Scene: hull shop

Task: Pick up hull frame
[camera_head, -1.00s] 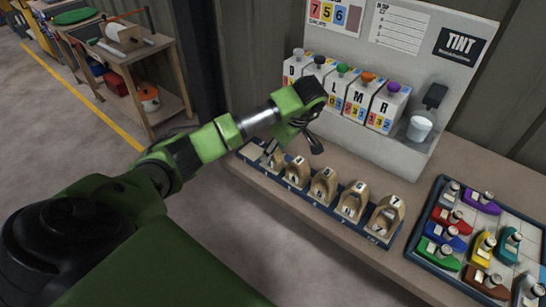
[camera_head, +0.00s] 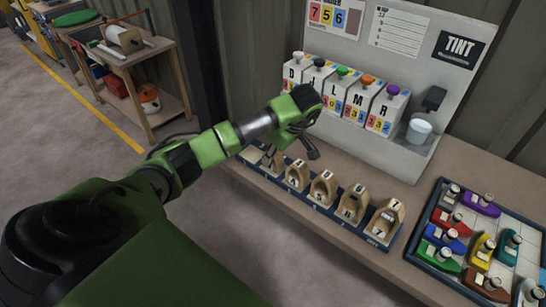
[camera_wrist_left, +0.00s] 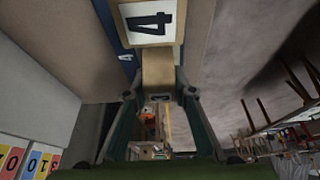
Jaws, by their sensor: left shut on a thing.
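Several tan hull frames stand in a row on a blue rack (camera_head: 375,244) on the bench, including one at the right end marked 7 (camera_head: 386,221). My left gripper (camera_head: 290,146) is over the left end of the row and partly hides the frame there. In the left wrist view, the left gripper (camera_wrist_left: 158,94) is shut on a tan hull frame (camera_wrist_left: 158,70) between its fingers. A white plate with a black 4 shows at the top of that view, with a 4 label on the blue rack beside it. My right gripper is not in view.
Behind the row stands a grey tint station (camera_head: 385,150) with several lettered boxes (camera_head: 355,98) and a white cup (camera_head: 419,130). A tray of coloured boat hulls (camera_head: 425,262) lies to the right. A wooden cart (camera_head: 135,75) stands at the far left.

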